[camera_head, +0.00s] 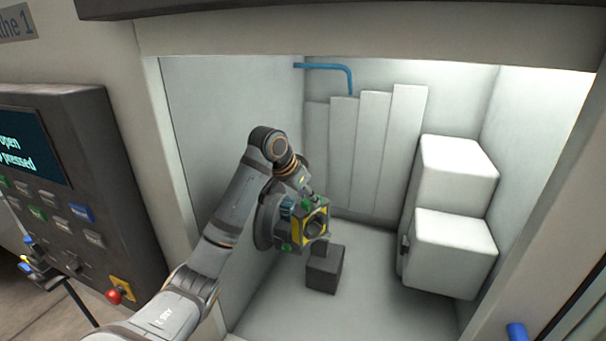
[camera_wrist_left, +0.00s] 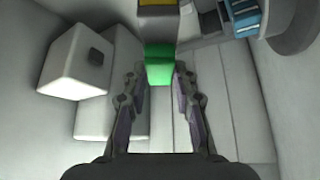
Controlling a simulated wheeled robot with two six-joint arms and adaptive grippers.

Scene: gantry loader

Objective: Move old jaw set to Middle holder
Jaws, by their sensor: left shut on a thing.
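The old jaw set (camera_head: 315,226) is a dark block with a yellow frame face and green parts. It is at the front of the round grey chuck (camera_head: 266,222) inside the machine. My left gripper (camera_head: 309,200) reaches it from above. In the left wrist view my left gripper (camera_wrist_left: 160,78) is shut on a green part of the jaw set (camera_wrist_left: 159,62), with yellow and dark parts beyond it. I cannot tell whether the jaw set touches the chuck. No Middle holder can be made out, and my right gripper is out of view.
A dark block (camera_head: 324,270) stands just below the jaw set. White stepped boxes (camera_head: 452,240) fill the right side of the chamber. Pale panels and a blue pipe (camera_head: 335,68) are at the back. A control panel (camera_head: 62,190) stands left of the opening.

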